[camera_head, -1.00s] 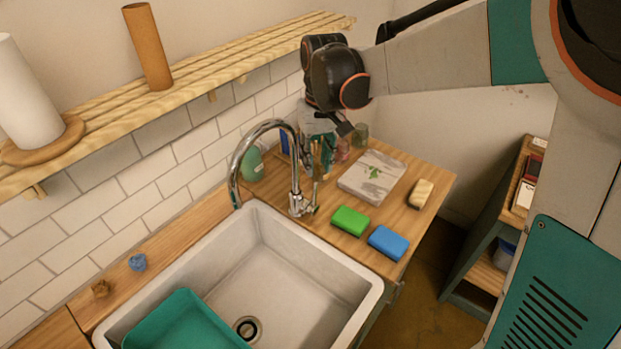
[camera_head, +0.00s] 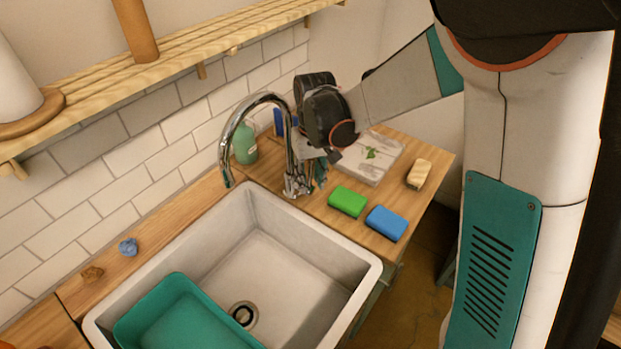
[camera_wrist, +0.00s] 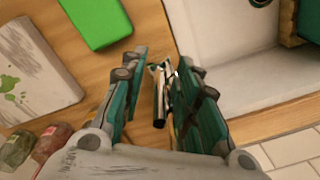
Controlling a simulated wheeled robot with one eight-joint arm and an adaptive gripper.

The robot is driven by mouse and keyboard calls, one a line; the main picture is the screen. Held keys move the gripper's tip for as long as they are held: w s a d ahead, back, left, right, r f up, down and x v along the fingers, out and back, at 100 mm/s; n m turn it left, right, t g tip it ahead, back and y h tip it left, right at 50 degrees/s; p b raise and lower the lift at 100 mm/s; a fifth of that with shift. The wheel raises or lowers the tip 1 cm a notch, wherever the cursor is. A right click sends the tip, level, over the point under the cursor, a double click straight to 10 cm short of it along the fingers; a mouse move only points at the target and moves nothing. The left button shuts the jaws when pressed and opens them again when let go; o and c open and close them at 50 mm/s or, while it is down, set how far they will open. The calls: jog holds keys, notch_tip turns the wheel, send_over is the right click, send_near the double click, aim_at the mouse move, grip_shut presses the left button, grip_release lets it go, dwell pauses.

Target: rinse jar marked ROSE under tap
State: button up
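My gripper (camera_head: 318,168) is right behind and beside the chrome tap (camera_head: 290,150). In the wrist view my gripper (camera_wrist: 155,100) has its two teal fingers apart. The metal tap part (camera_wrist: 160,95) shows in the gap between them; I cannot tell if they touch it. Nothing is held. At the wrist view's lower left are a pinkish-red jar (camera_wrist: 52,140) and a green jar (camera_wrist: 16,150). No ROSE marking is readable on either. Both are hidden behind my gripper in the head view. The white sink (camera_head: 285,265) lies in front of the tap.
A green sponge (camera_head: 347,202), a blue sponge (camera_head: 386,223), a pale patterned block (camera_head: 365,160) and a tan brush (camera_head: 419,174) lie on the right counter. A green bottle (camera_head: 245,143) stands behind the tap. A teal basin (camera_head: 180,315) sits in the sink's left side.

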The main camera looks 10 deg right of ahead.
grip_shut()
jog(key=shift+s+a+t+h, duration=0.3)
jog(key=shift+t+h, duration=0.2)
grip_release()
